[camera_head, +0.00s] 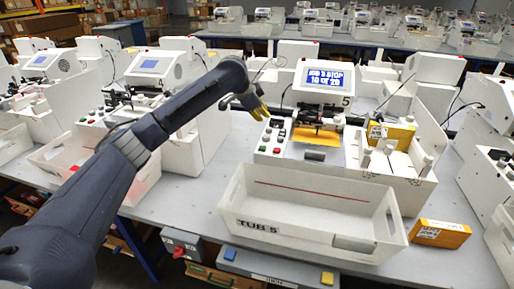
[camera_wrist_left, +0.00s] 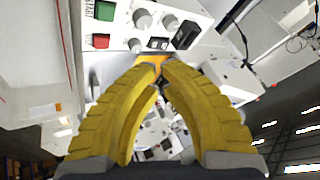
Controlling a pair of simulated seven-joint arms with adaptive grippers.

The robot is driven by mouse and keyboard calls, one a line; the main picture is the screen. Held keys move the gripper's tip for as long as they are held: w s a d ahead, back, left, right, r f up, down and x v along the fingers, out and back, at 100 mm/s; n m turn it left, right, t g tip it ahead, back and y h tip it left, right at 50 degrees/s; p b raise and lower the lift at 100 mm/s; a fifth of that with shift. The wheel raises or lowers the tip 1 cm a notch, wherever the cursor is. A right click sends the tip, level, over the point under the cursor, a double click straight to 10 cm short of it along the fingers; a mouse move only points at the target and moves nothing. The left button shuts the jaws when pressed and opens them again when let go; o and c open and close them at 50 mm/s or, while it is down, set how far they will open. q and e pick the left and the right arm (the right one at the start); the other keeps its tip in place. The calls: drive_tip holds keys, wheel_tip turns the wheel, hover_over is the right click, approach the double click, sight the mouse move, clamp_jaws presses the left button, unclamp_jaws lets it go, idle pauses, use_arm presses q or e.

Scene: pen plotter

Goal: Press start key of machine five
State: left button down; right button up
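Machine five (camera_head: 322,80) is a white pen plotter with a lit blue screen and a "5" below it. Its screen text includes "STOP". Its control panel (camera_head: 271,143) at the left front carries small keys and knobs. In the left wrist view, the green start key (camera_wrist_left: 104,10), marked START, is at the upper left, with a red key (camera_wrist_left: 101,41) beside it. My left gripper (camera_head: 262,112) is above and behind the panel, apart from the keys. In the left wrist view its yellow fingers (camera_wrist_left: 160,68) meet at the tips, with nothing seen between them. My right gripper is not in view.
A white bin marked TUB 5 (camera_head: 300,228) stands in front of the machine. An orange box (camera_head: 440,233) lies to its right on the grey table (camera_head: 215,190). Similar plotters stand on both sides. A yellow box (camera_head: 396,134) sits at the machine's right.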

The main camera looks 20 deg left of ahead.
sight(266, 147)
use_arm(q)
drive_tip(key=shift+s+d+f+m, duration=0.1)
drive_tip(key=shift+s+d+m, duration=0.15)
drive_tip(key=shift+d, duration=0.2)
drive_tip(key=shift+s+d+f+m, duration=0.1)
drive_tip(key=shift+d+m, duration=0.25)
drive_tip(key=shift+d, duration=0.1)
drive_tip(key=shift+f, duration=0.1)
drive_tip(key=shift+f, duration=4.3)
drive_tip(key=shift+f, duration=0.2)
drive_tip(key=shift+f, duration=0.25)
drive_tip(key=shift+f, duration=0.45)
drive_tip(key=shift+r, duration=0.9)
